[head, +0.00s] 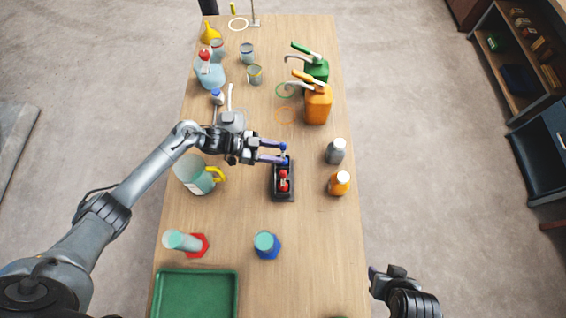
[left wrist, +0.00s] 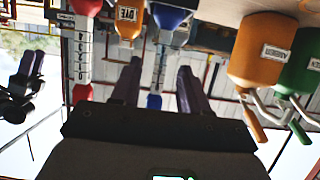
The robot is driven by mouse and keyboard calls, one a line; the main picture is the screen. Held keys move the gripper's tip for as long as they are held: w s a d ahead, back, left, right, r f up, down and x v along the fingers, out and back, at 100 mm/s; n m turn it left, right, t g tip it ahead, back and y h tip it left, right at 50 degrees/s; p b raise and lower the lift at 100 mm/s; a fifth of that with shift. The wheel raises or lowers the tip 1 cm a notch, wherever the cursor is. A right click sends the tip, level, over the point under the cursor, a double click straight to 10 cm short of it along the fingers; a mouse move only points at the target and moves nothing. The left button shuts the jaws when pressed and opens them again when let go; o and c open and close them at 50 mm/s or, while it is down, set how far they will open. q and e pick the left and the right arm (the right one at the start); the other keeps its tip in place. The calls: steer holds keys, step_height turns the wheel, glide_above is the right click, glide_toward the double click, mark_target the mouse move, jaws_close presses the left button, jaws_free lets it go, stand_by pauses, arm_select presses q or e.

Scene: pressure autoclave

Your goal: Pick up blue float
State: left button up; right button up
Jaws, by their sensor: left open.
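The blue float (head: 284,155) stands in the black rack (head: 283,197) on the table, beside the red float (head: 283,183). My left gripper (head: 284,153) is open and level, reaching in from the left, with its fingertips at the blue float. The left wrist view appears upside down. There the blue float (left wrist: 156,72) shows between the two open fingers (left wrist: 158,70), and the red float (left wrist: 82,60) is left of them. I cannot tell whether the fingers touch the blue float. My right gripper (head: 388,275) is at the lower right, off the table; its jaws are unclear.
An orange bottle (head: 339,183) and a grey bottle (head: 335,152) stand right of the rack. A jug with a yellow handle (head: 194,175) stands below my left forearm. A green tray (head: 195,297) lies at the near left. The table right of the near cylinder (head: 267,245) is clear.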

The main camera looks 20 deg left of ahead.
arm_select(q)
steer(key=shift+p+x, duration=0.4)
steer(key=shift+x, duration=2.1)
steer(key=shift+r, duration=0.2)
jaws_close()
